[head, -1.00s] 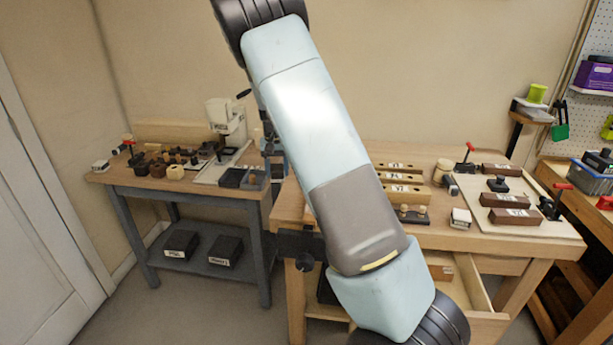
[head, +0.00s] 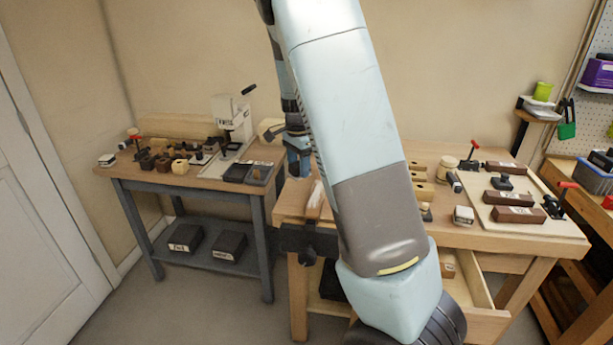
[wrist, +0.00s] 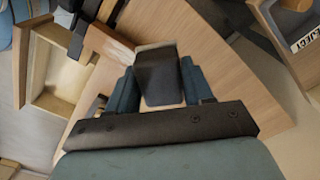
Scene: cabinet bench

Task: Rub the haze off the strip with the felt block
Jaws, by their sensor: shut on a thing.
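My gripper (wrist: 160,88) is shut on a dark block (wrist: 158,72) with a paler grey edge, which I take to be the felt block. The block sits between the blue fingers, over the wooden bench top. In the head view my gripper (head: 299,160) points down over the left end of the bench; the block cannot be made out there. A pale, whitish piece with brown wood (head: 314,200), possibly the strip, lies at that end by the dark vise (head: 308,240). It seems to show beside the block in the wrist view (wrist: 112,46). Contact and haze cannot be judged.
The wooden bench (head: 455,236) carries a pale board (head: 545,222) with dark blocks and red-handled clamps at right. A drawer (head: 478,292) stands open below. A grey side table (head: 190,190) with small parts and a white press (head: 232,120) is at left.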

